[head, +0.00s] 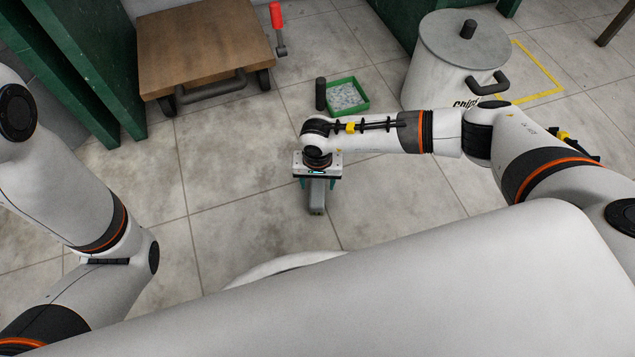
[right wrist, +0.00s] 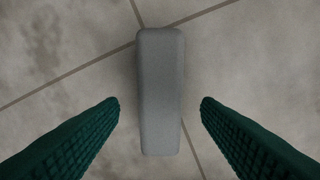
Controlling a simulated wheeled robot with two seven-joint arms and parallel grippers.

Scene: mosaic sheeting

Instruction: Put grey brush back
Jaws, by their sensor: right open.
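The grey brush (head: 317,199) is a long rounded grey block on the tiled floor, partly hidden under my right gripper in the head view. My right gripper (head: 318,184) points down over it, with its green fingers apart. In the right wrist view the brush (right wrist: 160,90) lies lengthwise between the two open fingers (right wrist: 160,102), with a gap on each side. The fingers do not appear to touch it. My left arm shows at the left of the head view, but its gripper is out of view.
A green tray (head: 364,107) of pale pieces stands beyond my right arm, beside a dark cylinder (head: 320,93). A lidded white bin (head: 430,84) is behind the arm. A wooden-topped cart (head: 205,45) and red-handled tool (head: 277,18) are farther back. Floor left of the brush is clear.

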